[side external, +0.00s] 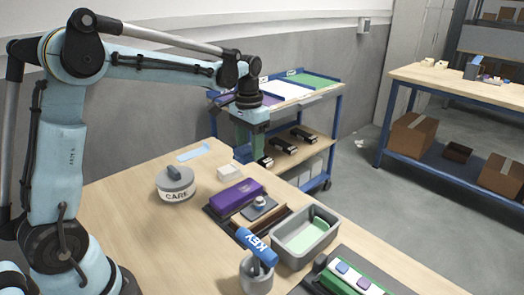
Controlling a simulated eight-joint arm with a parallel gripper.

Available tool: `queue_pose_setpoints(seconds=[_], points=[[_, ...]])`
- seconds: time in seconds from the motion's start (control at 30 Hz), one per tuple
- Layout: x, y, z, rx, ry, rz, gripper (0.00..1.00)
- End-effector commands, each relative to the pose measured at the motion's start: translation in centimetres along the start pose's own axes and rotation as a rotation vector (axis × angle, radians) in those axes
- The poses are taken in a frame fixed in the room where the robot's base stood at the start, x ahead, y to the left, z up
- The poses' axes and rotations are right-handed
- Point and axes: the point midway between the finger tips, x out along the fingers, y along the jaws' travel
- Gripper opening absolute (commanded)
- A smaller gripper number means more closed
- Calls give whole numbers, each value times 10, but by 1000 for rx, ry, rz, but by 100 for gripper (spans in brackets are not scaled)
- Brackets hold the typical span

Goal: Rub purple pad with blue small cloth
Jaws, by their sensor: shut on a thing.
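My gripper (243,141) hangs at the end of the arm, near the far edge of the wooden table. It is shut on a small dark blue piece (243,155), which seems to be the blue small cloth; its shape is hard to make out. A purple block-like thing (235,196) lies on a dark tray on the table, below and in front of my gripper and apart from it. Purple surfaces (271,100) also show on the trolley top behind the gripper, partly hidden by the arm. I cannot tell which one is the purple pad.
A round container marked CARE (175,184), a light blue strip (193,153) and a whitish block (230,173) are on the table. A grey bin (280,247) and a cup (256,278) with a blue KEY-labelled thing stand nearer. A blue-framed trolley (336,125) stands behind.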

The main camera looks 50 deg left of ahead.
Motion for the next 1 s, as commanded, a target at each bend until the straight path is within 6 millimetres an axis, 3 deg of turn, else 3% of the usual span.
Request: queue_pose_setpoints(seconds=[0.27, 0.97, 1.0], points=[[9, 8, 1, -2, 0, 0, 24], [78, 8, 0, -1, 0, 0, 24], [80, 8, 3, -2, 0, 0, 19]])
